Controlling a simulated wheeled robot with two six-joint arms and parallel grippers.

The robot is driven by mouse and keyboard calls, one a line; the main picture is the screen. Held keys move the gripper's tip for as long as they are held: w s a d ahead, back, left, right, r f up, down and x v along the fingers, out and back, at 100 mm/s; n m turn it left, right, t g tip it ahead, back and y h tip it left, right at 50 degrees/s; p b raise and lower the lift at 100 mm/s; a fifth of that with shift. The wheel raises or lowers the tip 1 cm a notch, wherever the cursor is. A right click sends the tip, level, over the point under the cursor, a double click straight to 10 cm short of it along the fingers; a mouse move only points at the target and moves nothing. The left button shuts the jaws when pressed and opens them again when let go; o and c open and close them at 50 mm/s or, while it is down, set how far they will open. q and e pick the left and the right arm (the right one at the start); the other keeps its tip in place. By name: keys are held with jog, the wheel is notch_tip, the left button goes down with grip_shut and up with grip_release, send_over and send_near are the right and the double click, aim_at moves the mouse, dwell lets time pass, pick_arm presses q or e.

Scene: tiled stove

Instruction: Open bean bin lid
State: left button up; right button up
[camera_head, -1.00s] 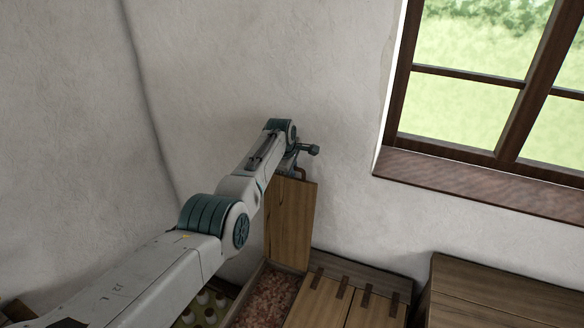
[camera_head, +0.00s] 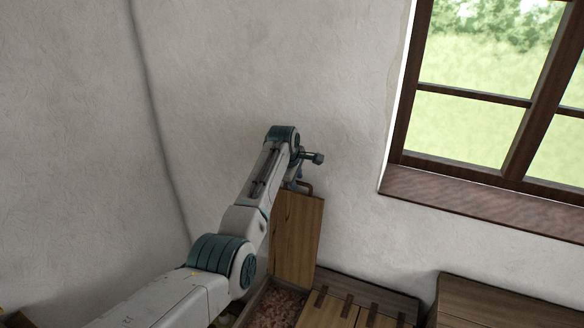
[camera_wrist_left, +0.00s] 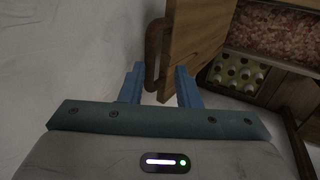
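The bean bin lid (camera_head: 297,238) is a wooden board that stands upright against the wall, with the bin of reddish-brown beans (camera_head: 274,303) open below it. The lid's brown handle (camera_head: 305,186) is at its top edge. My left gripper (camera_head: 297,183) is at this handle. In the left wrist view the blue fingers of my left gripper (camera_wrist_left: 158,85) are apart, with the handle (camera_wrist_left: 153,45) between and just beyond them and gaps visible. The lid (camera_wrist_left: 195,35) and beans (camera_wrist_left: 270,35) also show there. My right gripper is out of view.
Closed wooden lids with dark hinges (camera_head: 343,307) lie right of the bean bin. A wooden chest (camera_head: 500,300) stands farther right, below the window sill (camera_head: 470,205). Pale bottles (camera_wrist_left: 240,73) stand in a compartment beside the beans.

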pick_arm(q)
jog(key=d+b+v, duration=0.1)
jog(key=v, duration=0.5)
jog(key=shift+s+a+r+b, duration=0.2)
jog(key=shift+a+r+b, duration=0.15)
jog(key=shift+a, duration=0.15)
jog(key=shift+f, duration=0.1)
